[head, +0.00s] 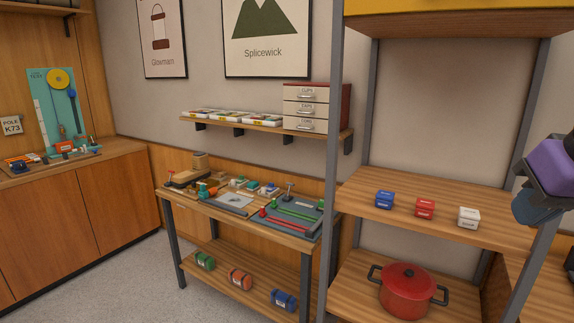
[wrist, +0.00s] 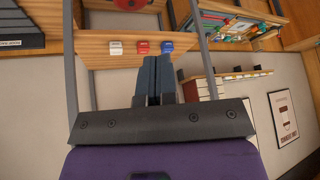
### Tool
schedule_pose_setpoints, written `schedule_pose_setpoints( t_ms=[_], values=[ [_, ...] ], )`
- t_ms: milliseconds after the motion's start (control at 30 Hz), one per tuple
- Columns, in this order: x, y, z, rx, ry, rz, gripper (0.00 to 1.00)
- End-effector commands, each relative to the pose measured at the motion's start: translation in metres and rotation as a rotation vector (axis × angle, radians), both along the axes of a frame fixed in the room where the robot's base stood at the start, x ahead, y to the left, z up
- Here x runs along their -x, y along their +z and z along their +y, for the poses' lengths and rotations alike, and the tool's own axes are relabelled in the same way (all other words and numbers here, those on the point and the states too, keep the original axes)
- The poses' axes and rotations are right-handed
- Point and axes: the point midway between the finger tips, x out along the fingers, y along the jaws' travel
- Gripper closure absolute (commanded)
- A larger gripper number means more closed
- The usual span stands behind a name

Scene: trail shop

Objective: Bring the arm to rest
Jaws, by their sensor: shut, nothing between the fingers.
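My gripper (wrist: 153,80) is shut and empty in the wrist view, with its two dark fingers together. In the head view part of my arm's purple and dark end shows at the right edge, in front of the shelf unit's right post; the fingertips cannot be made out there. A blue box (head: 384,199), a red box (head: 425,207) and a white box (head: 469,216) stand in a row on the middle shelf (head: 360,197). In the wrist view the fingers appear just below the blue box (wrist: 167,46), with no contact visible.
A red pot (head: 407,290) stands on the lower shelf. A workbench (head: 170,190) with tools and boards is left of the shelf unit. A wall shelf (head: 262,133) holds trays and a drawer cabinet (head: 310,108). Grey floor (head: 110,285) is clear at front left.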

Motion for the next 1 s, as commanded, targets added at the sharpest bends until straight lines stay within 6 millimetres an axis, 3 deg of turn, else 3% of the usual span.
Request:
schedule_pose_setpoints(
  t_ms=[100, 200, 1000],
  values=[
    [0.016, -0.021, 0.004, 0.049, 0.048, 0.064, 1.00],
    [0.021, -0.027, 0.005, 0.063, 0.065, 0.083, 1.00],
    [0.020, -0.027, 0.004, 0.062, 0.065, 0.082, 1.00]
  ],
)
